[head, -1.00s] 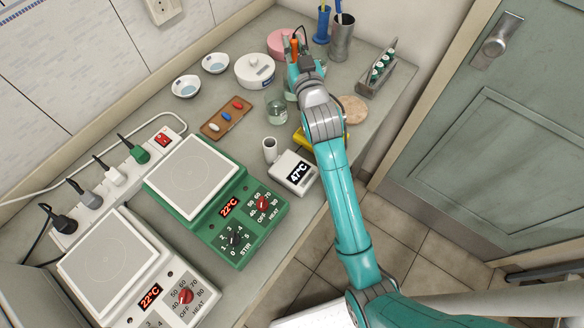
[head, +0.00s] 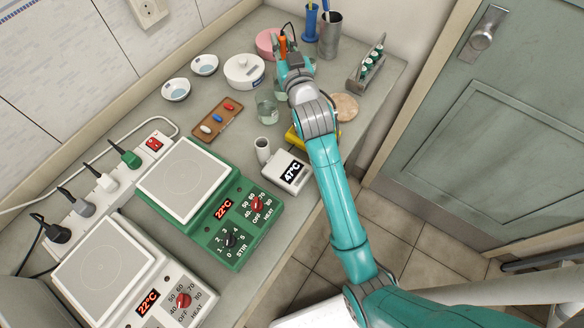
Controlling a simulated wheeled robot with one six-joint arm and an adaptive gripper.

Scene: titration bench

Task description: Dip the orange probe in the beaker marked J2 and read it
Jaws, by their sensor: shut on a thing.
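My gripper (head: 283,57) is at the back of the bench, shut on the orange probe (head: 283,44), whose upper part shows above the fingers. The probe's lower end is hidden by my gripper and arm. A glass beaker (head: 266,108) with clear liquid stands just in front and to the left of my gripper. More glass shows partly behind my wrist. No J2 mark is readable on either. A white meter (head: 287,171) showing 47°C lies nearer on the bench.
A vial rack (head: 368,72) and cork mat (head: 344,107) are to the right. Two hotplates reading 22°C fill the front left.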

